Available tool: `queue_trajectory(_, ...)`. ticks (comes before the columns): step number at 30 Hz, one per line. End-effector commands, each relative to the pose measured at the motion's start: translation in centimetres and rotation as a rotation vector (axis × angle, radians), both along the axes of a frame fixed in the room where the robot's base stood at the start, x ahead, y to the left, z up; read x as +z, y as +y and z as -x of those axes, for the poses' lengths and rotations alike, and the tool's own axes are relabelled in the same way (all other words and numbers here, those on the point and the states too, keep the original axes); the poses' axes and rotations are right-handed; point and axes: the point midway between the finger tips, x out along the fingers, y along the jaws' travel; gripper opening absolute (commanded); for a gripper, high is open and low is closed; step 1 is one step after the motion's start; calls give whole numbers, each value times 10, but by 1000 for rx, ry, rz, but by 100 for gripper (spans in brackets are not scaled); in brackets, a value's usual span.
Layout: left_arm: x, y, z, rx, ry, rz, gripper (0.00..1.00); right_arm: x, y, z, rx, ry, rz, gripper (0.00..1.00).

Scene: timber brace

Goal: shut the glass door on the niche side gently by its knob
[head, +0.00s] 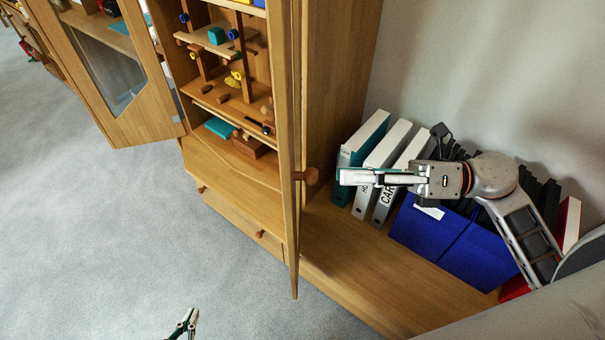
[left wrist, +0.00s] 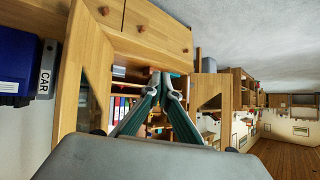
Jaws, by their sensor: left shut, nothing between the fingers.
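The niche-side glass door (head: 286,120) stands open in the head view, seen nearly edge-on, so its glass hardly shows. Its round wooden knob (head: 309,176) sticks out to the right, toward the niche. My right gripper (head: 343,177) points left at the knob, with a small gap in the picture between its tips and the knob. Its fingers are seen side-on, so their opening is unclear. My left gripper (head: 186,322) is low over the carpet at the bottom edge, away from the door. Its fingertips meet, empty, in the left wrist view (left wrist: 166,76).
The other glass door (head: 110,85) stands open at the upper left. Shelves (head: 230,100) hold small coloured pieces. Binders (head: 365,150) and blue boxes (head: 435,235) stand in the niche behind and below my right gripper. Carpet (head: 90,220) is clear in front.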

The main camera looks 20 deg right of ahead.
Motion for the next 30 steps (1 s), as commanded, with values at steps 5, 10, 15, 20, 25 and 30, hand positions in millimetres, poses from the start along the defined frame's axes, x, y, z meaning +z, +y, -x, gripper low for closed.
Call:
queue_trajectory(5, 9, 0, -3, 2, -9, 3, 0, 4, 22, -6, 2, -4, -4, 40)
queue_trajectory(10, 13, 0, -4, 4, -11, 9, 0, 4, 47, -14, 2, -3, -6, 40)
queue_trajectory(15, 13, 0, -3, 5, -7, 12, 0, 3, 65, -20, 1, 0, -5, 40)
queue_trajectory(20, 9, 0, 1, 5, 3, 11, 0, 1, 72, -21, 0, 1, -3, 40)
queue_trajectory(25, 5, 1, 3, 5, 10, 9, 0, 1, 72, -22, 0, 2, -4, 40)
queue_trajectory(30, 6, 0, 3, 5, 10, 9, 0, 1, 72, -21, 0, 2, -4, 11)
